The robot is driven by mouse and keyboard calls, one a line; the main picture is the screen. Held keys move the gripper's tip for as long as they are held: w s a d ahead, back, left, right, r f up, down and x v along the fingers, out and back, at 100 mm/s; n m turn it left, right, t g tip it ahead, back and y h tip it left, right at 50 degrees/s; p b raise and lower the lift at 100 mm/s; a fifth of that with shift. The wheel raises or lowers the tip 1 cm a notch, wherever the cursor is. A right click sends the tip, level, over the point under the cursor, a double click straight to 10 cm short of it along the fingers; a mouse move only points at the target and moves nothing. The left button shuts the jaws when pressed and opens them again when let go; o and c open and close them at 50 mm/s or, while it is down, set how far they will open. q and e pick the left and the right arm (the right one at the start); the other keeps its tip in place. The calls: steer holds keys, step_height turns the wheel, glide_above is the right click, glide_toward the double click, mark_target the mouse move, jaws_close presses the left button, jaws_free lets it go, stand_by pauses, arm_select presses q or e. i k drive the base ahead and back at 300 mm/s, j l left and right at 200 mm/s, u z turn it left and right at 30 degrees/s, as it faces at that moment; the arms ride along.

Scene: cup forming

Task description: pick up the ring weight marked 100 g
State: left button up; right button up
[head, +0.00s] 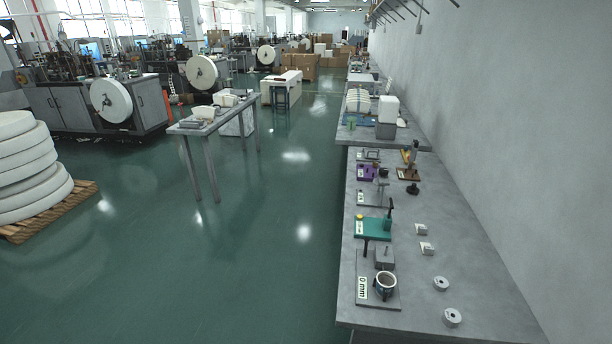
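Two light grey ring weights lie on the right part of the long grey bench in the head view. One ring weight (441,283) is farther back, and the other ring weight (452,317) is nearer the bench's front end. Both lie flat with a dark centre hole. Any marking on them is too small to read, so I cannot tell which one says 100 g. Neither of my grippers is in view.
A green fixture (374,229) is farther back. A grey wall (500,150) bounds the right.

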mark_target(440, 284)
steer(key=z, duration=1.25)
